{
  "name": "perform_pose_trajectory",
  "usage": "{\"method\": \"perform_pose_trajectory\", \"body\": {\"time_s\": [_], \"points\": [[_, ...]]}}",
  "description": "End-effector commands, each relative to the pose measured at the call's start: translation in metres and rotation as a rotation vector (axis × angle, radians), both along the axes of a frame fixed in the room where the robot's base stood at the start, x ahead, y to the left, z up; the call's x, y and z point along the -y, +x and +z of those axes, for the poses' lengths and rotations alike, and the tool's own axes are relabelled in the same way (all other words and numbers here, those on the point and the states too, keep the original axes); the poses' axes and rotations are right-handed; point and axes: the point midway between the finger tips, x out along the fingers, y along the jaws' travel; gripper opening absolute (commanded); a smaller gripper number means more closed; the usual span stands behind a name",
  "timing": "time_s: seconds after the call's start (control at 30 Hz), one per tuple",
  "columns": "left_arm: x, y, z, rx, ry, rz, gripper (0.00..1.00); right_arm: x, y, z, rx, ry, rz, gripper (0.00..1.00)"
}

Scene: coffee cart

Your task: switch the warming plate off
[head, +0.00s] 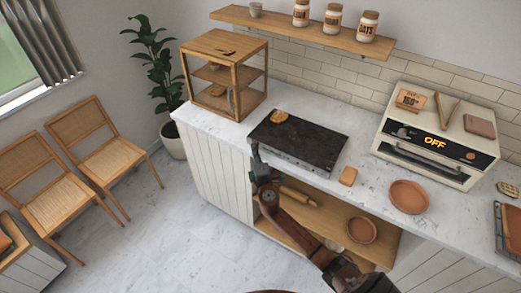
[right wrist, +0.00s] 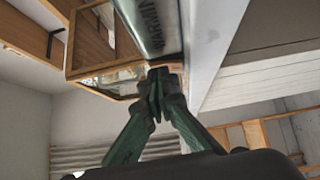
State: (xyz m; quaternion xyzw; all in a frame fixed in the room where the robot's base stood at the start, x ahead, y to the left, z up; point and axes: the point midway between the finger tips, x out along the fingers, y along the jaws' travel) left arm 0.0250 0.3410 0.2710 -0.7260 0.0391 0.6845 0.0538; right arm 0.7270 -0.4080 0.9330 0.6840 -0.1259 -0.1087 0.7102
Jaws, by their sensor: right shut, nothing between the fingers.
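The warming plate (head: 325,140) is a dark flat slab on the white counter, with a round pastry (head: 278,116) on its left part. Its front edge carries small details too small to read in the head view. In the right wrist view its grey front face (right wrist: 152,22) shows sideways lettering, partly legible. My right gripper (head: 255,150) is in front of the plate's left front corner, shut and empty. In the right wrist view its green fingers meet at the tips (right wrist: 157,82), close below the plate's end; whether they touch it I cannot tell. My left gripper is not in view.
A wood-and-glass cabinet (head: 225,73) stands left of the plate. A toaster oven (head: 440,140) reading OFF stands to the right. An open shelf below the counter holds a rolling pin (head: 298,196) and a bowl (head: 362,229).

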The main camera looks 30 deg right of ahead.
Motion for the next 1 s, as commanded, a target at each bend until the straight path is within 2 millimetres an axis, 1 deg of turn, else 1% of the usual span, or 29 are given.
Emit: {"method": "perform_pose_trajectory", "body": {"time_s": [0.03,0.17,0.27,0.37,0.4,0.6,0.7,0.83,1.0], "points": [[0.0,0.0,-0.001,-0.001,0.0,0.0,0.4,0.004,0.0,0.001,0.002,-0.001,-0.007,0.0],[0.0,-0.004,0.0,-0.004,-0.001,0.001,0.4,0.0,-0.001,0.002,0.002,-0.001,-0.006,0.0],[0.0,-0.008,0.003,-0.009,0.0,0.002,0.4,-0.012,-0.004,0.004,0.002,0.0,-0.002,0.0],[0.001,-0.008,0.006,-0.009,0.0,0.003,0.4,-0.031,-0.009,0.006,0.002,0.002,0.001,0.0],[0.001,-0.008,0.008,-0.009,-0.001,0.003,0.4,-0.04,-0.012,0.008,0.002,0.003,0.003,0.0],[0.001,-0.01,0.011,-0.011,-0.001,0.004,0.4,-0.054,-0.057,0.009,0.0,0.001,0.002,0.0],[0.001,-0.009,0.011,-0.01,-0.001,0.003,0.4,-0.061,-0.076,0.011,0.0,0.0,0.003,0.0],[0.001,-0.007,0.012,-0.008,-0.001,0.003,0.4,-0.067,-0.093,0.012,0.0,0.001,0.002,0.0],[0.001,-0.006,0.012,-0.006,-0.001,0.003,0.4,-0.07,-0.105,0.014,0.001,-0.001,0.002,0.0]]}}
